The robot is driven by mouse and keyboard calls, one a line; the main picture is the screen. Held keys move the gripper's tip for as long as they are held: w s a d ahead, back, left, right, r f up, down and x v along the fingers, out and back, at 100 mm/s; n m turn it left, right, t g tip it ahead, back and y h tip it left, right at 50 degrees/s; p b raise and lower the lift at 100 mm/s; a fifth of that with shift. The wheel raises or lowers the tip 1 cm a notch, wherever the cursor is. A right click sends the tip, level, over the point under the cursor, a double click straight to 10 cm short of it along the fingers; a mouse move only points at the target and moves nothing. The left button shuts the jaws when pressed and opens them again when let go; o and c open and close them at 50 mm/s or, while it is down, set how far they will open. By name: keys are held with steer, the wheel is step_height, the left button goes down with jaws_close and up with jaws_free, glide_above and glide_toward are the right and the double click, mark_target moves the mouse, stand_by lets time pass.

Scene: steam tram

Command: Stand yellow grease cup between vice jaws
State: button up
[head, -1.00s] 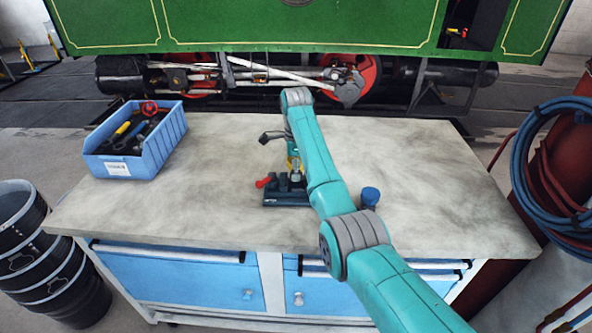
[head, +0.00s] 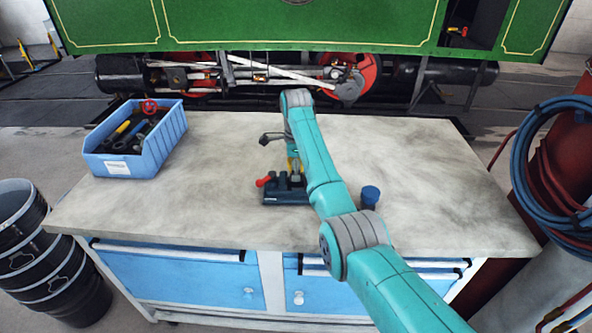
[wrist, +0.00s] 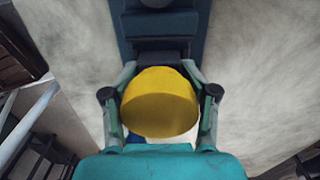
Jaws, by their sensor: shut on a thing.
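The yellow grease cup (wrist: 160,103) is between the two fingers of my gripper (wrist: 160,110), which is shut on it, in the wrist view. The dark blue vice (head: 284,197) with a red handle end stands on the workbench in the head view. The vice (wrist: 160,22) also shows just beyond the cup in the wrist view. In the head view my gripper is mostly behind my arm, and a little yellow shows right at the vice. I cannot tell whether the cup's base is between the jaws or touches them.
A blue cup-like object (head: 370,197) stands on the workbench (head: 220,215) just right of my arm. A blue bin (head: 133,150) of tools stands at the back left. The bench is bare between the bin and the vice, and at the right.

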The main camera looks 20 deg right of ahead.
steer(key=shift+f, duration=1)
stand_by(1.2)
steer(key=shift+s+f, duration=0.3)
steer(key=shift+f, duration=0.45)
stand_by(3.0)
steer(key=o, duration=1.5)
steer(key=shift+w+f, duration=0.1)
steer(key=shift+o, duration=0.7)
steer(key=shift+w+r, duration=0.1)
steer(key=shift+r, duration=0.1)
steer(key=shift+o, duration=1.2)
steer(key=shift+r, duration=0.1)
steer(key=shift+r, duration=3.55)
